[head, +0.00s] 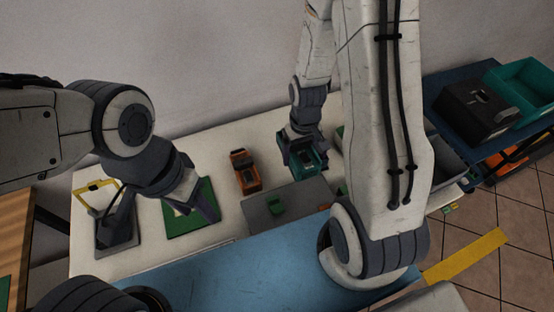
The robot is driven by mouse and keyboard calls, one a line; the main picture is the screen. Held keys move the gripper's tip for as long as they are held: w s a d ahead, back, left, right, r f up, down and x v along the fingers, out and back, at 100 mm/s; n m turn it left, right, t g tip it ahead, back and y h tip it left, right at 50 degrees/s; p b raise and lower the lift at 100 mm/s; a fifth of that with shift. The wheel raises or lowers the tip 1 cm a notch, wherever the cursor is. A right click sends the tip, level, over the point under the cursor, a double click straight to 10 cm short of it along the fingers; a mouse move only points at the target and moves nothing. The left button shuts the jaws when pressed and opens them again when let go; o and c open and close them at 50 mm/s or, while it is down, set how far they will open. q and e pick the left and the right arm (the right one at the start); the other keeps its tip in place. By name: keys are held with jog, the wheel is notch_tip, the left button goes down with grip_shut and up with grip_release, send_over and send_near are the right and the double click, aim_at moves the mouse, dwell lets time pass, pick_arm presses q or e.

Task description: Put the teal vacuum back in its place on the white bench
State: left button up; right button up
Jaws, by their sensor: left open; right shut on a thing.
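The teal vacuum (308,163) is in my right gripper (301,146), at the back middle of the white bench (229,212). My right gripper is shut on it from above. Whether the vacuum touches the bench or hangs just over it, I cannot tell. Part of it is hidden by the gripper. My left gripper (196,205) is open and empty, above a green mat (184,228) on the left part of the bench.
An orange tool (245,172) stands left of the vacuum. A yellow-framed grey device (117,232) stands far left. A blue surface (210,275) runs along the front. My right arm hides the bench's right part.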

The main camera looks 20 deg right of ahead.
aim_at(311, 157)
jog(key=s+d, duration=0.2)
jog(key=s, duration=0.1)
jog(key=shift+b, duration=0.4)
jog(key=w+a+f, duration=0.1)
jog(key=w+f, duration=0.1)
jog(key=w, duration=0.1)
jog(key=w+a+f+p, duration=0.1)
jog(key=w+a+f, duration=0.1)
jog(key=w, duration=0.1)
jog(key=w+a+f+p, duration=0.1)
jog(key=w+a+f, duration=0.1)
jog(key=w, duration=0.1)
jog(key=shift+w+f, duration=0.25)
jog(key=shift+w, duration=0.1)
notch_tip(311, 157, down, 4)
jog(key=shift+a+r+p, duration=0.1)
jog(key=shift+r+p, duration=0.1)
jog(key=shift+p, duration=0.65)
jog(key=shift+w+f, duration=0.1)
jog(key=shift+f, duration=0.2)
jog(key=shift+f, duration=0.1)
